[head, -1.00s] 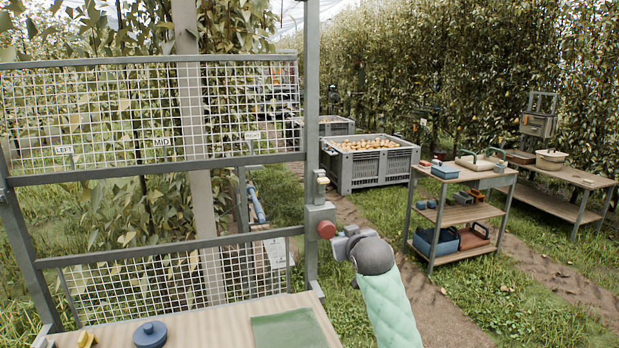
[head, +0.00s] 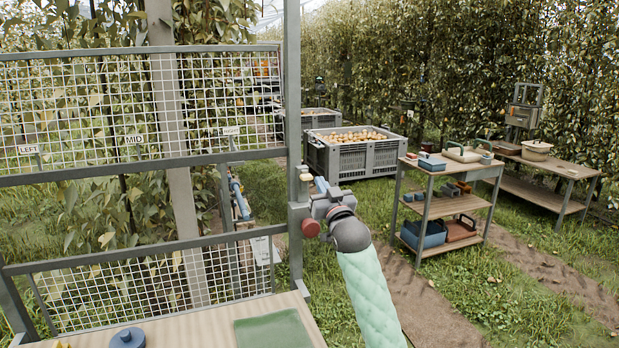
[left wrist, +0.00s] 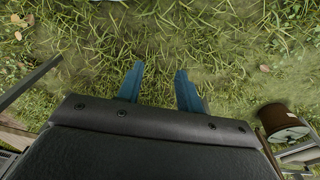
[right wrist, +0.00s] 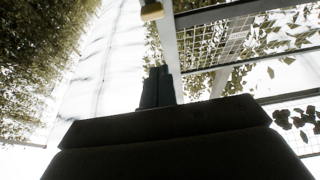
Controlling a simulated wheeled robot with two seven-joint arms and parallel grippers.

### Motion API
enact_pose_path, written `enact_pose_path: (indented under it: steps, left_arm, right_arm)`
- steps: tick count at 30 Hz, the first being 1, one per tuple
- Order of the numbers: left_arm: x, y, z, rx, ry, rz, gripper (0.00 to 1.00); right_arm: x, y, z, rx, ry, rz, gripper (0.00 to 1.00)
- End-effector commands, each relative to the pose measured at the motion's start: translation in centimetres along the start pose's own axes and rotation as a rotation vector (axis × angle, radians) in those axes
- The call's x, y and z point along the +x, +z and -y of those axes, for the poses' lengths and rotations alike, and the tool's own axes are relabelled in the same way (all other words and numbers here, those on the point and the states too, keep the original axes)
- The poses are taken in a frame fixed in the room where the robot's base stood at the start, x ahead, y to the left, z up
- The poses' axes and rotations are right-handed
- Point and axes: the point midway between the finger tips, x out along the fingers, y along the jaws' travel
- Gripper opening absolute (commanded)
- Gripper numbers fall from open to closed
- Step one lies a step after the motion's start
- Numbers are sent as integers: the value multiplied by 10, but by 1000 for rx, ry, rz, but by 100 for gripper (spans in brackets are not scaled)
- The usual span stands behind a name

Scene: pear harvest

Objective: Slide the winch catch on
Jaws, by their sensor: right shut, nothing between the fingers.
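A grey winch box (head: 298,215) is on the upright post of the frame, with a round red knob (head: 310,228) at its side. Above it sits a small cream block (head: 304,174), which may be the winch catch; it also shows at the top of the right wrist view (right wrist: 151,11). My right gripper (head: 321,184) is shut and empty, raised close beside the post, just right of and below the cream block. I cannot tell whether it touches. Its hand partly covers the winch box. My left gripper (left wrist: 157,76) is open and empty above grass, outside the head view.
A mesh panel (head: 90,110) with LEFT, MID and RIGHT labels fills the left. A bench (head: 190,325) with a green mat (head: 272,330) and blue knob (head: 127,338) is in front. A shelf cart (head: 455,205) and pear crate (head: 350,158) stand right. Grass between is free.

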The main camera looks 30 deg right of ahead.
Motion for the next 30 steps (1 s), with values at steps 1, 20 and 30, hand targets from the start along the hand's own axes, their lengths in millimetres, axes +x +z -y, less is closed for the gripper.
enact_pose_path:
  steps: [1, 20, 30]
  left_arm:
    - [0, 0, 0, 0, 0, 0, 36]
    - [55, 20, 14, 9, -20, -19, 36]
    - [95, 39, 27, 21, -36, -43, 36]
  right_arm:
    - [0, 0, 0, 0, 0, 0, 0]
    - [55, -3, 0, -1, 0, 2, 0]
    - [98, -3, 0, -1, 0, 1, 0]
